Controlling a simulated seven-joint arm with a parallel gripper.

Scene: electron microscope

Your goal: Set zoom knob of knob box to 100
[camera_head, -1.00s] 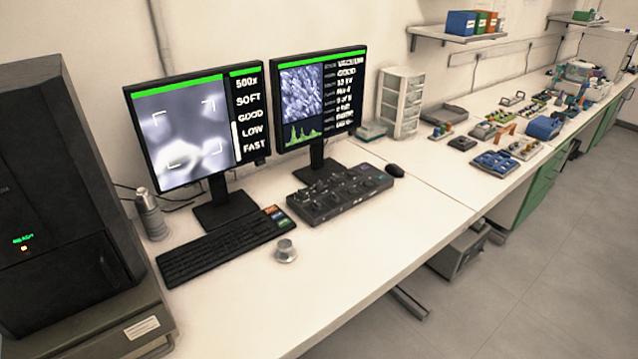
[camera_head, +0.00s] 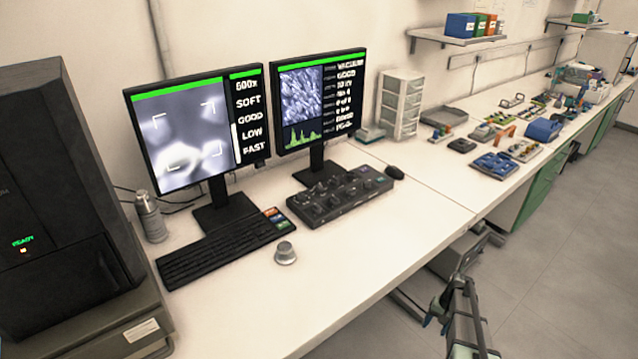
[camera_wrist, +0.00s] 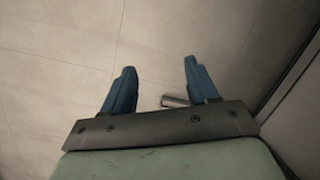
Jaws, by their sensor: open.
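The knob box (camera_head: 341,196) is a low black box with several knobs on top, lying on the white bench in front of the right monitor. Its knob labels are too small to read, so I cannot tell which knob is zoom. The left monitor (camera_head: 197,130) shows a blurred top line that looks like 600x. My gripper (camera_head: 437,312) is at the lower right of the head view, beyond the bench's front edge and well away from the knob box. In the wrist view its two blue fingers (camera_wrist: 160,70) are apart and empty, over the floor.
A black keyboard (camera_head: 222,250) and a silver round knob (camera_head: 285,253) lie left of the box. A mouse (camera_head: 394,172) is at its right end. The right monitor (camera_head: 318,100) stands behind it. The bench (camera_head: 385,245) in front of the box is clear.

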